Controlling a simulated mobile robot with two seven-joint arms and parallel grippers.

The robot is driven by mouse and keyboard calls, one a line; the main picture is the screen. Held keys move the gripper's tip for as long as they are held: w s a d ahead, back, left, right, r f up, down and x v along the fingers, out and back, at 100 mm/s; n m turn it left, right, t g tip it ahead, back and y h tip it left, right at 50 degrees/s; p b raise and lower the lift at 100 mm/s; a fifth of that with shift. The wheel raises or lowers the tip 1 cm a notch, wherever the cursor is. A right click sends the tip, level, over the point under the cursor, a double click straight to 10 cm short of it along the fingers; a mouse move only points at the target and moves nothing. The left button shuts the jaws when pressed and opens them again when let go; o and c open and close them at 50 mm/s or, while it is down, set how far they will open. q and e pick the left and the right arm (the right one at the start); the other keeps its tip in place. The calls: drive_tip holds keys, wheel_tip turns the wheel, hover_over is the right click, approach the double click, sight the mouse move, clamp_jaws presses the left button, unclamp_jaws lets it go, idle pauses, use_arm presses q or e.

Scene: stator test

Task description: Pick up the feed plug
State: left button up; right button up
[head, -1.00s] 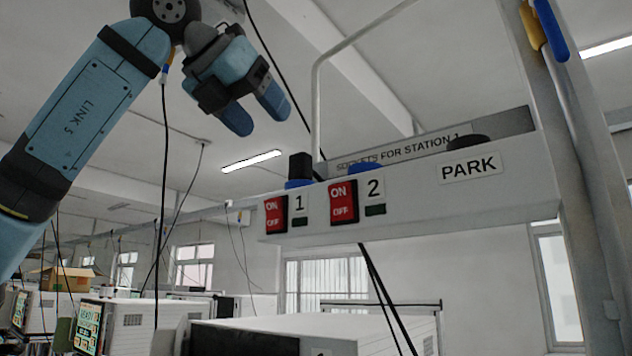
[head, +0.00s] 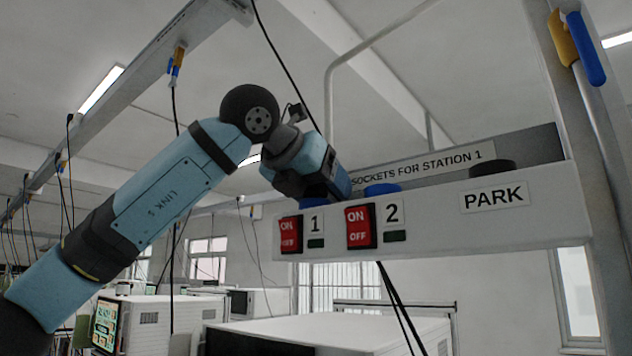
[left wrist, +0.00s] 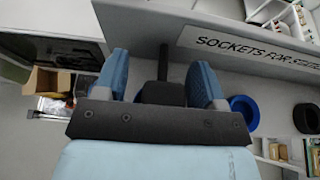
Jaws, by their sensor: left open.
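The feed plug (left wrist: 163,93) is a black block with a thin black stem, seen in the left wrist view. It sits between the two blue fingers of my left gripper (left wrist: 160,78), with a gap visible on each side. In the head view my left gripper (head: 325,178) is open at socket 1 on the white socket shelf (head: 430,215) and hides the plug. Socket 2 (head: 382,189) is a blue ring to the right, also visible in the left wrist view (left wrist: 243,112). My right gripper is in neither view.
The shelf front carries red ON/OFF switches (head: 361,226) and a PARK label (head: 494,197) below a black ring (head: 493,166). A sign panel (head: 420,165) stands behind the sockets. A grey post (head: 595,150) rises at the right. Black cables hang below the shelf.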

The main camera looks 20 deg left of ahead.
use_arm(q)
drive_tip(key=shift+w+f, duration=0.1)
drive_tip(key=shift+s, duration=0.25)
drive_tip(key=shift+c, duration=1.1)
drive_tip(key=c, duration=0.8)
wheel_tip(320, 180, up, 20)
